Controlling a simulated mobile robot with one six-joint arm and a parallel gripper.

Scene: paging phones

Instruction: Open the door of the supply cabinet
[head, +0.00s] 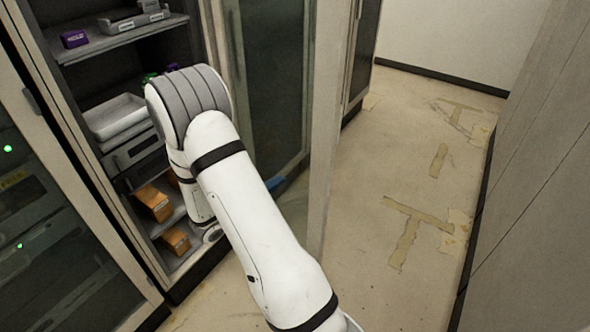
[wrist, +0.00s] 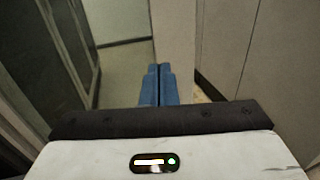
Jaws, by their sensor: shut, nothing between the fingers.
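The supply cabinet (head: 92,45) stands at the left of the head view with its shelves exposed. Its glass-panelled door (head: 318,130) stands swung well open to the right of the shelves. My arm crosses in front of the opening. The blue fingers of my gripper (head: 276,184) show only slightly past the arm, by the inner side of the door; the rest is hidden. In the wrist view my gripper (wrist: 158,70) has its blue fingers together and empty, pointing at the door's pale frame (wrist: 174,35). I cannot tell whether they touch it.
The shelves hold a purple box (head: 74,39), a white tray (head: 115,117) and orange boxes (head: 153,203). Another cabinet with green lights (head: 40,215) is at the left. Grey panels (head: 540,170) line the right. The floor (head: 400,180) between is free, with worn tape marks.

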